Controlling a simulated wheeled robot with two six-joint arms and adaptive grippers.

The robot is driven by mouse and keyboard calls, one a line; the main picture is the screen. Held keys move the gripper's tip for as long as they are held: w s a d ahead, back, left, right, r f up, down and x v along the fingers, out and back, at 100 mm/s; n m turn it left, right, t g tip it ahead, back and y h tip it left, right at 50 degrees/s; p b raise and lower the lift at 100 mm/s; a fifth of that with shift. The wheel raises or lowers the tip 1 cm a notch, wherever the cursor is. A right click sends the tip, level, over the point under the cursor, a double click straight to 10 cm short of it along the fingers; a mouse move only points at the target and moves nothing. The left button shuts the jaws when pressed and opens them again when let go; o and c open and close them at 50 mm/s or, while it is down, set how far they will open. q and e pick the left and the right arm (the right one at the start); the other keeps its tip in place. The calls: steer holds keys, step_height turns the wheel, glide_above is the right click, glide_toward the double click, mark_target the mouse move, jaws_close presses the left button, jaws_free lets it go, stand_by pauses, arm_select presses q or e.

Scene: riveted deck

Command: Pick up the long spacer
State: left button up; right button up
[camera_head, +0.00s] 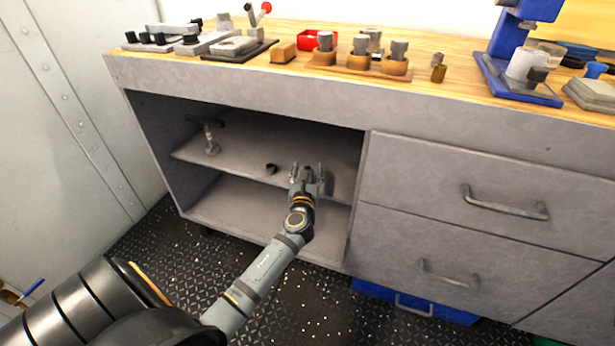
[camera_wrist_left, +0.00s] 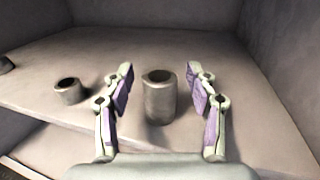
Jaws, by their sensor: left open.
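The long spacer (camera_wrist_left: 160,98) is a grey hollow cylinder standing upright on the cabinet shelf, seen in the left wrist view. It also shows in the head view (camera_head: 308,173), partly hidden by my gripper. My left gripper (camera_head: 307,172) reaches into the open cabinet. In the left wrist view its open fingers (camera_wrist_left: 160,85) stand to the left and right of the long spacer, with a gap on both sides. A shorter hollow spacer (camera_wrist_left: 69,91) stands on the shelf to the left, and it also shows in the head view (camera_head: 271,169). My right gripper is not in view.
The shelf (camera_head: 240,157) has a free strip between the short spacer and a grey stemmed object (camera_head: 211,138) at the left. The cabinet's side wall is close on the right. Drawers with handles (camera_head: 505,203) lie beyond it. The worktop above holds tools and wooden blocks.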

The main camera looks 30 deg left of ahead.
arm_select(q)
jaws_close()
stand_by(0.4)
